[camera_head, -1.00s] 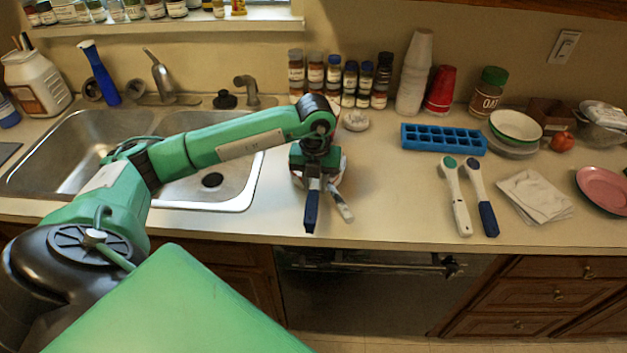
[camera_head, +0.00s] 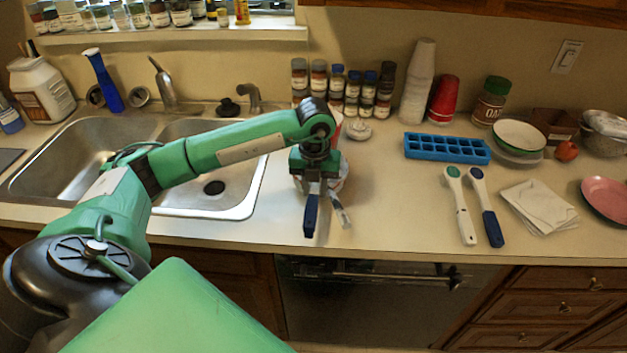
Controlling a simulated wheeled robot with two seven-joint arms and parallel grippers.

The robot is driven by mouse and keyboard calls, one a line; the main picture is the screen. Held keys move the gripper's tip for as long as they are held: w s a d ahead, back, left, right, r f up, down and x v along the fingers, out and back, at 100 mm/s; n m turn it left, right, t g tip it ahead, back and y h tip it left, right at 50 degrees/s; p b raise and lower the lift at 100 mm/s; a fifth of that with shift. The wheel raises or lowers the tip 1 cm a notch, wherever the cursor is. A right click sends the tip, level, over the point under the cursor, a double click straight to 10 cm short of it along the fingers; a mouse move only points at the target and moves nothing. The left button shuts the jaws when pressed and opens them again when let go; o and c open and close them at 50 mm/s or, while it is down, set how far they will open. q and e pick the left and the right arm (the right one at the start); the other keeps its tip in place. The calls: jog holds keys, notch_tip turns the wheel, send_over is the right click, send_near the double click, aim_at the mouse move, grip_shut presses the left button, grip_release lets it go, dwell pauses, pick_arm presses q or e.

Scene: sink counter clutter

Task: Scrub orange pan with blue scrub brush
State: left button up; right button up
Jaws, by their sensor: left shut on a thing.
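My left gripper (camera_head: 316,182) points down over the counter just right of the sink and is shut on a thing. A dark blue handle (camera_head: 310,216) sticks out toward the counter's front edge from under it, and seems to be what it holds. A pale round thing with a whitish handle (camera_head: 341,213) lies beneath, mostly hidden by the gripper. A dark blue brush with a blue and white head (camera_head: 487,206) lies on the counter at the right, beside a white brush with a green head (camera_head: 460,205). I cannot make out an orange pan. My right gripper is not in view.
The double sink (camera_head: 90,150) is at the left. Spice jars (camera_head: 353,92), stacked cups (camera_head: 417,85) and a blue ice tray (camera_head: 447,148) stand at the back. Napkins (camera_head: 540,207) and a pink plate (camera_head: 608,197) are at the right. The counter between gripper and brushes is clear.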

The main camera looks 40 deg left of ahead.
pick_arm(q)
jog(key=shift+s+d, duration=0.5)
jog(key=shift+w+a+b, duration=0.3)
jog(key=shift+w+a, duration=0.15)
jog(key=shift+a, duration=0.2)
jog(key=shift+w+a+r+b, duration=0.1)
jog(key=shift+w+a+b, duration=0.1)
jog(key=shift+w+a, duration=0.35)
jog(key=shift+w+a+b, duration=0.15)
jog(key=shift+w+a, duration=0.15)
jog(key=shift+a, duration=0.35)
jog(key=shift+s+d+r+p, duration=0.1)
jog(key=shift+s+d, duration=0.2)
jog(key=shift+d, duration=0.4)
jog(key=shift+s+d+f+p, duration=0.1)
jog(key=shift+s+d, duration=0.2)
jog(key=shift+d, duration=0.4)
jog(key=shift+s+d+r+p, duration=0.1)
jog(key=shift+s+d, duration=0.2)
jog(key=shift+d, duration=0.4)
jog(key=shift+r+p, duration=1.6)
jog(key=shift+r, duration=1.45)
